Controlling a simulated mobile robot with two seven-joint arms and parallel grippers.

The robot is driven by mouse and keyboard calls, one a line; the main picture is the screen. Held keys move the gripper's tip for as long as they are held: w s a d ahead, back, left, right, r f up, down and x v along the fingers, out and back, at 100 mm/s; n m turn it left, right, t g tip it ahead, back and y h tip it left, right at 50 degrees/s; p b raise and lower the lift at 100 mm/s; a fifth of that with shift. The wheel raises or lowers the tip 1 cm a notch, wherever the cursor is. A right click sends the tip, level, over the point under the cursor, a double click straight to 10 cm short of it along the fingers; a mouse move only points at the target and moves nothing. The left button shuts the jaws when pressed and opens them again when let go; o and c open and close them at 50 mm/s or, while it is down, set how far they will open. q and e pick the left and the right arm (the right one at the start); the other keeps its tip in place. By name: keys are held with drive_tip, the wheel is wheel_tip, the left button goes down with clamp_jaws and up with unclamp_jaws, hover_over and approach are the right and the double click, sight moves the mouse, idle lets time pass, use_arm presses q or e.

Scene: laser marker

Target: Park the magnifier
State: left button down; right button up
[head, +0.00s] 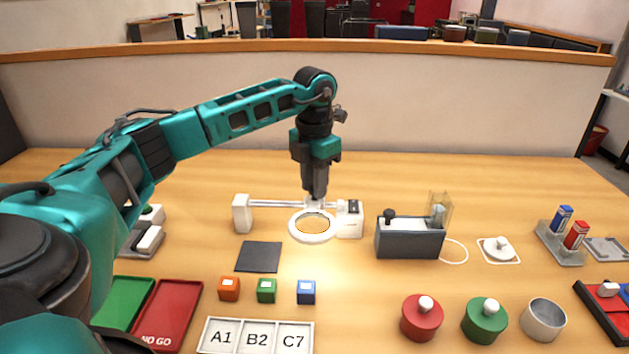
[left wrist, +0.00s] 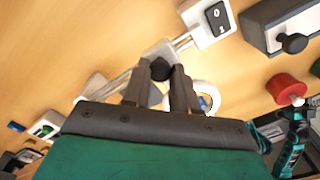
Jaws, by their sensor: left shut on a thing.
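The magnifier (head: 313,238) is a white ring with a round lens, on a slim rail between two white blocks, close to the right block. My left gripper (head: 315,194) comes down from above at the rail, just behind the ring. In the left wrist view the left gripper (left wrist: 161,72) is shut on the magnifier's small black knob. The magnifier's ring shows there partly behind a finger (left wrist: 207,89). A teal and dark part of my own arm shows at the lower right of the left wrist view; I cannot make out its jaws.
The right block (head: 350,220) carries a 0/1 switch. A dark square pad (head: 258,257) lies front left of the ring, with orange (head: 229,288), green (head: 267,290) and blue (head: 306,292) cubes before it. A grey device (head: 408,240) stands close on the right.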

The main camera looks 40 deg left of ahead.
idle(0.3)
use_arm(q)
drive_tip(key=shift+w+d+r+p, duration=0.1)
drive_tip(key=shift+w+d+p, duration=0.3)
drive_tip(key=shift+p, duration=0.25)
drive_tip(key=c, duration=0.9)
unclamp_jaws()
drive_tip(key=shift+d, duration=0.1)
wheel_tip(320, 180, up, 13)
drive_tip(key=shift+f, duration=0.1)
